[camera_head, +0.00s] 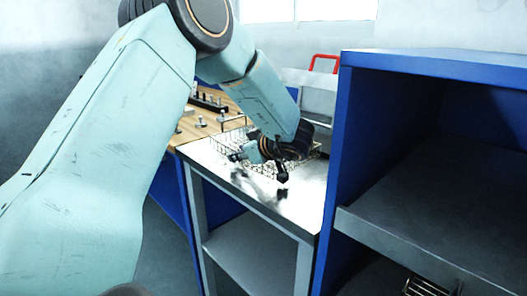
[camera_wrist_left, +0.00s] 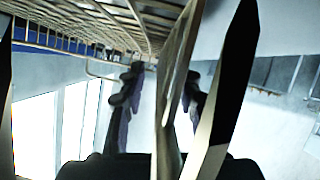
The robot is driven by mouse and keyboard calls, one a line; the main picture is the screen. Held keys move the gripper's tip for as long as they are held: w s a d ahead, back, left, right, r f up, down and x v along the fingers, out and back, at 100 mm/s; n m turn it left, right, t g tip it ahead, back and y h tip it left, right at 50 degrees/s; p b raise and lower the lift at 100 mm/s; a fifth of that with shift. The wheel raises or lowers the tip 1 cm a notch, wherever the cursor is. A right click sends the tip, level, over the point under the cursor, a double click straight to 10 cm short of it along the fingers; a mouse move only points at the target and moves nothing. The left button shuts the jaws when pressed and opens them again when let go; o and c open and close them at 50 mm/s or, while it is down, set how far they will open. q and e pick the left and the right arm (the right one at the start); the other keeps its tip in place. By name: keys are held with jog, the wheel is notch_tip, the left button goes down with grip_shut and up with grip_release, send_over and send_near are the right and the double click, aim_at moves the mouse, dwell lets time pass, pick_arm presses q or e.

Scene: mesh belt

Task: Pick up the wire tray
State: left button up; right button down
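The wire tray (camera_head: 229,142) is a shallow metal mesh basket on the light tabletop in the head view, partly hidden by my left arm and gripper. My left gripper (camera_head: 260,168) is at the tray's near side, its two dark fingertips spread apart. In the left wrist view the tray's wire mesh (camera_wrist_left: 150,18) fills the top. A bright tray edge runs down between the two dark fingers of the left gripper (camera_wrist_left: 160,95), with gaps beside it. I cannot tell whether either finger touches it. My right gripper is not in view.
The light-topped table (camera_head: 296,208) has an open shelf below. A wooden surface (camera_head: 190,130) with small fittings adjoins at the back left. A blue cabinet (camera_head: 335,170) with grey shelves stands close on the right. A red handle (camera_head: 323,57) shows behind.

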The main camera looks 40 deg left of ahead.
pick_arm(q)
jog(key=shift+s+d+r, duration=0.1)
jog(key=shift+d+r, duration=0.05)
jog(key=shift+r, duration=0.05)
jog(key=shift+c, duration=1.4)
jog(key=shift+f, duration=0.15)
grip_shut()
